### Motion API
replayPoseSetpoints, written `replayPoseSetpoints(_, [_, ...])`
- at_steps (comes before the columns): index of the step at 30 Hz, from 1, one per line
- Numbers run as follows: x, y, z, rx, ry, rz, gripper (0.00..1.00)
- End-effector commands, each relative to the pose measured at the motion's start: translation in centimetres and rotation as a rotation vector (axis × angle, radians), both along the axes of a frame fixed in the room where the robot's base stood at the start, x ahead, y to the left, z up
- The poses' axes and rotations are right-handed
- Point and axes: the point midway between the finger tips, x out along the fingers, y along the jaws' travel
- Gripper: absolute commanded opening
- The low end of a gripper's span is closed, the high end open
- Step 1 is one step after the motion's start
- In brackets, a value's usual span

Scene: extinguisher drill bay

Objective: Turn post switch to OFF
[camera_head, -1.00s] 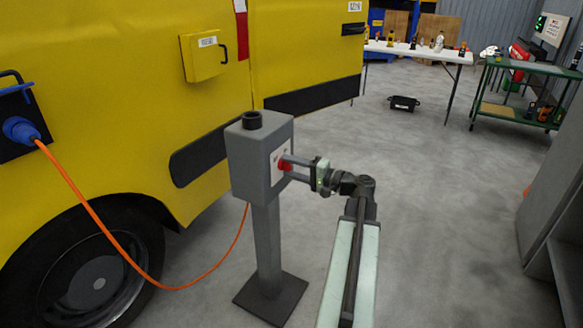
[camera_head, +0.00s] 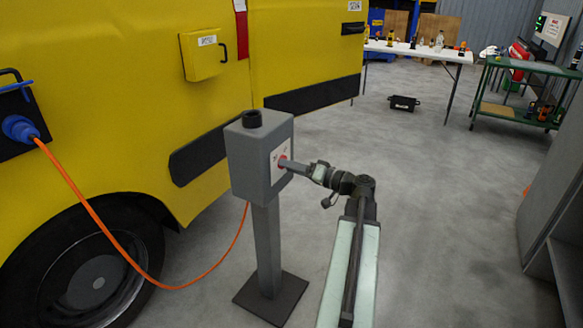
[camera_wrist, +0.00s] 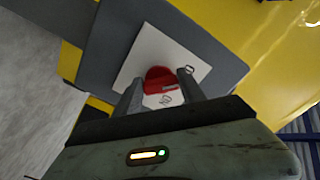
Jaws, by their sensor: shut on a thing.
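The post switch is a grey box (camera_head: 247,165) on a grey post with a square floor plate. Its white label plate (camera_head: 280,160) carries a red knob (camera_wrist: 161,79), which shows clearly in the wrist view between my two fingers. My gripper (camera_head: 287,164) is shut on the red knob, with its fingertips at the knob's sides. In the wrist view my gripper (camera_wrist: 160,90) and the label plate (camera_wrist: 143,50) look turned relative to each other. The plate's markings are small and cannot be read. In the head view the fingers mostly hide the knob.
A yellow vehicle (camera_head: 110,90) stands close behind the post. An orange cable (camera_head: 85,215) runs from a blue plug (camera_head: 20,129) towards the post. A grey cabinet (camera_head: 555,205) stands at the right. The floor between is clear.

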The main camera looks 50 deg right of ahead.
Motion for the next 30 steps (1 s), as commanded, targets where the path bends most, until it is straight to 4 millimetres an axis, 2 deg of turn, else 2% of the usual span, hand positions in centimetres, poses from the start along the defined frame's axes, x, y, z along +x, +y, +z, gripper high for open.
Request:
replayPoseSetpoints(14, [-0.1,0.1,-0.2,-0.017,0.002,0.003,0.07])
replayPoseSetpoints(15, [-0.1,0.1,-0.2,-0.017,0.002,0.003,0.53])
replayPoseSetpoints(17, [-0.1,0.1,-0.2,-0.016,0.001,0.003,0.69])
replayPoseSetpoints(26, [-0.1,0.0,-0.1,-0.014,-0.001,0.001,0.69])
replayPoseSetpoints(30, [-1.6,-0.4,-0.1,-0.014,-0.001,-0.001,0.69])
